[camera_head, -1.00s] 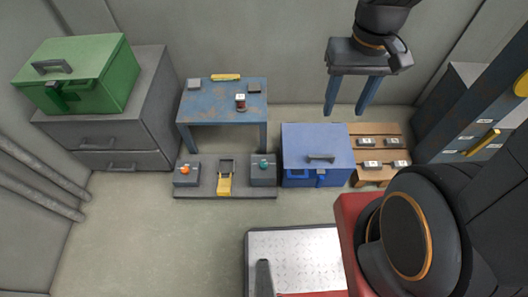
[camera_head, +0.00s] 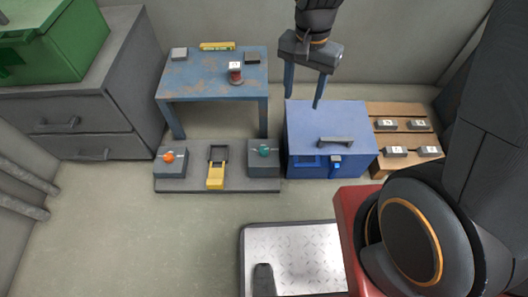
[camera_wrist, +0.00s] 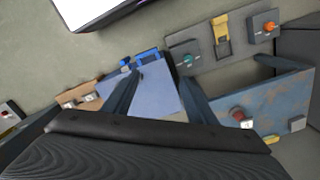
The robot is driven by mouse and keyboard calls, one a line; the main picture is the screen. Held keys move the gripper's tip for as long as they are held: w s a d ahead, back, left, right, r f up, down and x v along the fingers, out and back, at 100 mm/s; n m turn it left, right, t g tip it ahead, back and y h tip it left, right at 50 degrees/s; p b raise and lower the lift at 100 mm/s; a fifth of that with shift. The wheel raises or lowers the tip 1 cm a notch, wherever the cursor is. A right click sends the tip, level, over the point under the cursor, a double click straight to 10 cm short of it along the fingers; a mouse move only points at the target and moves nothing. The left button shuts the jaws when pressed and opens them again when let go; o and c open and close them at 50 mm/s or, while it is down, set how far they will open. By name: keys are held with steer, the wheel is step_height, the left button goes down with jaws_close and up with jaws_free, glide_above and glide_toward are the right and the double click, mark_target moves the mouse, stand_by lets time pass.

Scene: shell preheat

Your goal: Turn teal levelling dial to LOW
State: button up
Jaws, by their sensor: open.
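The teal levelling dial (camera_head: 263,153) sits on a dark grey block at the right end of a low grey base (camera_head: 217,186). It also shows in the wrist view (camera_wrist: 188,59); its markings are too small to read. My gripper (camera_head: 304,100) is open and empty, pointing down in the air, with its fingers overlapping the back of the blue box in the head view. It is up and to the right of the dial there. In the wrist view my two fingers (camera_wrist: 162,90) spread apart, with the dial beyond them.
An orange dial (camera_head: 169,157) and a yellow lever (camera_head: 216,172) share the base. A blue box (camera_head: 330,133) stands right of it, then a wooden rack (camera_head: 392,112). A worn blue table (camera_head: 205,72) holding a red-based object (camera_head: 235,76) stands behind.

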mark_target(264, 149)
steer(key=w+a+f+m+b, duration=0.2)
steer(key=w+a+f+b, duration=0.1)
steer(key=f+b, duration=0.4)
steer(key=w+a+f+m+b, duration=0.2)
steer(key=f+b, duration=0.5)
steer(key=f, duration=0.7)
steer(key=w+a+f+m+b, duration=0.2)
steer(key=w+a+f+b, duration=0.2)
steer(key=f+b, duration=0.3)
steer(key=shift+w+a+f, duration=0.15)
steer(key=shift+w+f, duration=0.1)
steer(key=shift+f, duration=0.85)
steer(key=shift+w+a+f, duration=0.1)
steer(key=shift+w+f, duration=0.1)
steer(key=shift+f, duration=0.9)
steer(key=shift+s+d+f+b, duration=0.15)
steer(key=shift+f+b, duration=1.05)
steer(key=shift+f, duration=0.75)
steer(key=shift+s+f+b, duration=0.1)
steer(key=shift+f+b, duration=1.1)
steer(key=shift+f, duration=0.7)
steer(key=c, duration=1.1)
steer(key=shift+o, duration=0.2)
